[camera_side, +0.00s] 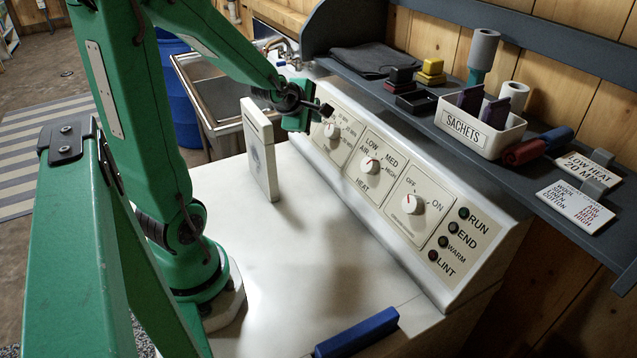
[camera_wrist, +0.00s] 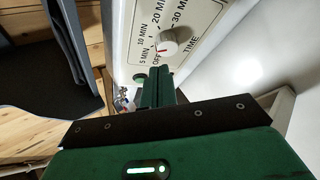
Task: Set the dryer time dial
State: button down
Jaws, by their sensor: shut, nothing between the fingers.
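The time dial (camera_wrist: 168,44) is a pale round knob on the dryer panel. Its red mark is on the left side in the wrist view, near the OFF and 5 MIN labels; the exact setting is hard to tell. It shows small and partly shaded in the side view (camera_side: 331,131). My gripper (camera_wrist: 158,76) is shut and empty, just short of the dial. In the side view my gripper (camera_side: 322,109) is close to the panel's far end, above the dial; contact is not visible. A card (camera_side: 590,168) reads LOW HEAT 20 M, its end cut off.
The heat dial (camera_side: 370,165) and the OFF/ON dial (camera_side: 412,204) sit nearer along the sloped panel. A white upright board (camera_side: 259,150) stands on the dryer top. A dark shelf behind holds a SACHETS box (camera_side: 484,127). A blue bar (camera_side: 357,332) lies at the front edge.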

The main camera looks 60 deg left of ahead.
jog(key=shift+w, duration=0.15)
jog(key=shift+h, duration=0.3)
jog(key=shift+w+f, duration=0.6)
jog(key=shift+w, duration=0.35)
jog(key=shift+w+f, duration=0.55)
jog(key=shift+w, duration=0.45)
jog(key=shift+w+f, duration=0.6)
jog(key=shift+w, duration=0.35)
jog(key=shift+s+a+f, duration=0.15)
jog(key=shift+f, duration=0.05)
jog(key=shift+d+r, duration=0.25)
jog(key=shift+d, duration=0.05)
jog(key=shift+s+r, duration=0.5)
jog(key=shift+s, duration=0.3)
jog(key=shift+s+r, duration=0.5)
jog(key=shift+s, duration=0.35)
jog(key=shift+s+r, duration=0.5)
jog(key=shift+s, duration=0.3)
jog(key=shift+s+a+r, duration=0.1)
jog(key=shift+s+r, duration=0.1)
jog(key=shift+s, duration=0.25)
